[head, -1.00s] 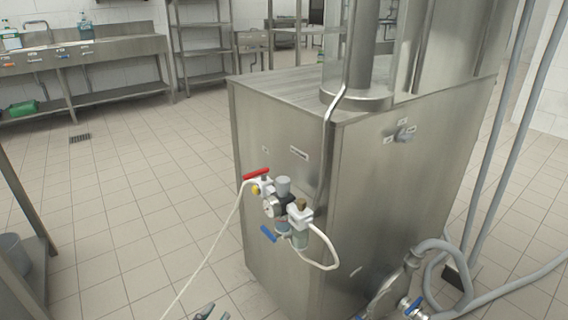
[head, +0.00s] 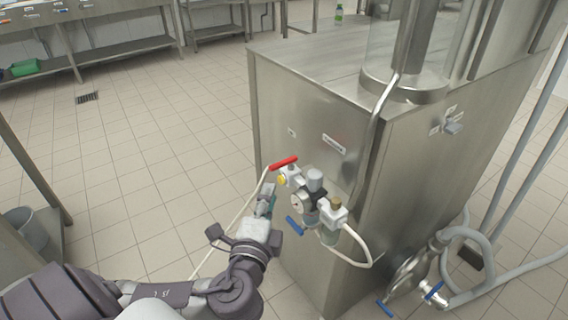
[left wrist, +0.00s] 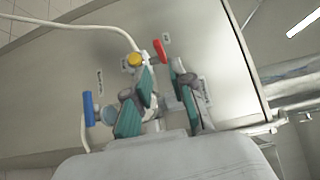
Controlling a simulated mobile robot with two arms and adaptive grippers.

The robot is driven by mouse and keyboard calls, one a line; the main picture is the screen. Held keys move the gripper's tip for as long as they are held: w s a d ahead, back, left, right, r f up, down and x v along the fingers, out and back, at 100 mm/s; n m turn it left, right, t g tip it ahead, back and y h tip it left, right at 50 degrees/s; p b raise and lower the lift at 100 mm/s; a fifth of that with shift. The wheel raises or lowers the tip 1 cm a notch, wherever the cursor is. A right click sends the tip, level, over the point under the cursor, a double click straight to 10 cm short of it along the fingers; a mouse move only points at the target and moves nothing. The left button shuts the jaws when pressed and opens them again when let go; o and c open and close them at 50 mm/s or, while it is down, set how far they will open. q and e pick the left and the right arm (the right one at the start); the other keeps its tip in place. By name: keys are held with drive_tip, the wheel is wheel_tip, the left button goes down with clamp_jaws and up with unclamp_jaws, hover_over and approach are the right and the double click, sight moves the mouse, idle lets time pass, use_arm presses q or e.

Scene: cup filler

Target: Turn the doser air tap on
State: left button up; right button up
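An air regulator assembly (head: 313,200) is mounted on the side of the steel machine. It has a red tap handle (head: 284,162) at upper left and a blue tap handle (head: 295,226) lower down. Labels are too small to read, so I cannot tell which is the doser air tap. In the left wrist view, the red handle (left wrist: 160,50) shows beyond the fingers and the blue handle (left wrist: 88,108) to their left. My left gripper (head: 267,192) is just below and left of the red handle; its teal fingers (left wrist: 161,78) are apart and empty. My right gripper is out of view.
The steel machine (head: 310,120) stands close on the right. A white air hose (head: 240,215) hangs beside my left gripper. More blue-handled valves (head: 434,291) and grey hoses (head: 520,278) are at lower right. Open tiled floor (head: 170,150) lies left, with a bench (head: 100,50) behind.

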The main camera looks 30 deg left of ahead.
sight(277, 169)
use_arm(q)
drive_tip(key=x, duration=1)
drive_tip(key=shift+w+a+b, duration=0.15)
drive_tip(key=shift+w+b, duration=0.15)
drive_tip(key=shift+w, duration=0.05)
drive_tip(key=shift+f, duration=0.1)
clamp_jaws()
